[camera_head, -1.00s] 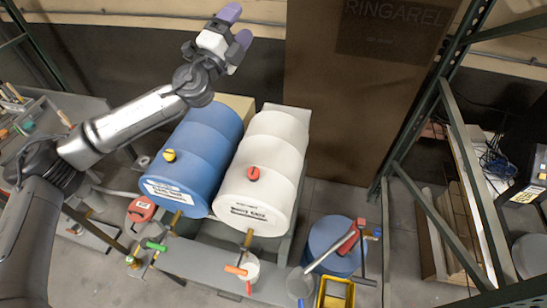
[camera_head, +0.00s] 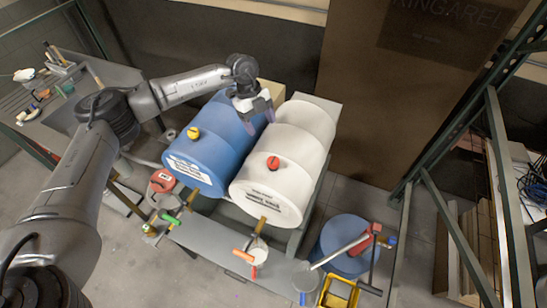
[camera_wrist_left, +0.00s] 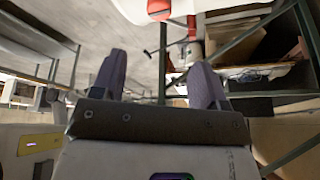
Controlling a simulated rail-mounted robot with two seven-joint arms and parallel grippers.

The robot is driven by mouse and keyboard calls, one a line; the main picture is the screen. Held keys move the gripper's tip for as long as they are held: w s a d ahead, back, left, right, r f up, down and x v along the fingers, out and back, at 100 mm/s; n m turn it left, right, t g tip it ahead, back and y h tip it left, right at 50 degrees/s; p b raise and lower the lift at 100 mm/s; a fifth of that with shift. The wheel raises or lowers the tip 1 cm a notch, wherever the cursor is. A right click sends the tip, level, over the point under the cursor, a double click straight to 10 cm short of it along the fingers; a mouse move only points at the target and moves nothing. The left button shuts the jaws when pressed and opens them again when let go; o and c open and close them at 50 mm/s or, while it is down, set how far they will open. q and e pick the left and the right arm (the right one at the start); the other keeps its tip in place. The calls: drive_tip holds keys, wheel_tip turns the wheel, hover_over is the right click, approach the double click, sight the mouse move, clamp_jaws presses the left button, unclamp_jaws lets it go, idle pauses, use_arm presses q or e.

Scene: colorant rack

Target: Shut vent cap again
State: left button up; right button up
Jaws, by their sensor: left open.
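A red cap (camera_head: 273,162) sits on the white drum (camera_head: 265,195), and a yellow cap (camera_head: 193,133) sits on the blue drum (camera_head: 205,160). Which one is the vent cap, and whether either is open, I cannot tell. My left gripper (camera_head: 260,123) hangs above the gap between the drums, behind both caps, fingers pointing down. In the left wrist view its fingers (camera_wrist_left: 158,75) are spread with nothing between them. A red cap on a white surface (camera_wrist_left: 159,7) shows at the top of that view, beyond the fingertips. My right gripper is not in view.
Both drums lie on a grey stand with a front shelf (camera_head: 215,245). Taps with green (camera_head: 170,218) and orange (camera_head: 243,256) handles are at the front. A red can (camera_head: 163,180) is left, a blue barrel (camera_head: 345,245) and yellow bucket (camera_head: 338,293) right. Green rack posts (camera_head: 500,170) stand at right.

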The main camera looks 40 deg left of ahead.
sight(273, 160)
use_arm(q)
drive_tip(key=shift+n, duration=0.6)
drive_tip(key=p+x, duration=0.3)
drive_tip(key=x, duration=1)
drive_tip(key=shift+s+d+f, duration=0.1)
drive_tip(key=shift+d+f, duration=0.15)
drive_tip(key=shift+f, duration=0.1)
drive_tip(key=shift+c, duration=0.3)
drive_tip(key=c, duration=0.8)
